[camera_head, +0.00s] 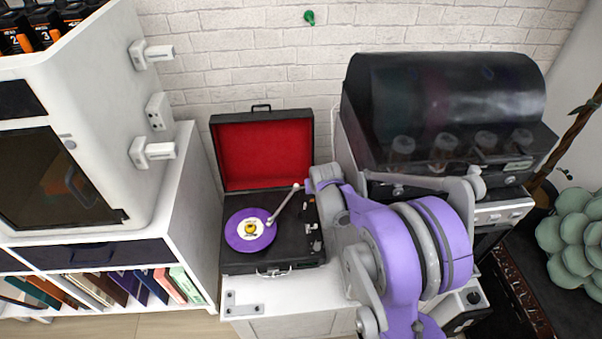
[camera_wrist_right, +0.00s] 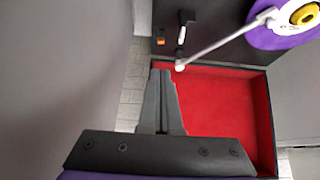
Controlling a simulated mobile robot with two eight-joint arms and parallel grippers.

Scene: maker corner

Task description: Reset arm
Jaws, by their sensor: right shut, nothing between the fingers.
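The record player (camera_head: 236,263) is a black case with its red-lined lid (camera_head: 262,152) open. A purple record (camera_head: 237,242) with a yellow centre lies on its platter. The thin light tonearm (camera_head: 284,204) slants across, one end near the record's label and the other at the back right of the deck. In the right wrist view the tonearm (camera_wrist_right: 225,42) runs from the record (camera_wrist_right: 275,32) to a rounded white end. My right gripper (camera_wrist_right: 161,74) is shut and empty, its tips close beside that end; contact cannot be told. My left gripper is out of view.
A smoky-lidded machine (camera_head: 445,100) stands right of the player, behind my right arm. A white cabinet (camera_head: 110,150) and a shelf of books (camera_head: 100,288) stand on the left. A brick wall (camera_head: 250,60) is behind. The white top before the player holds a small metal bracket (camera_head: 243,309).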

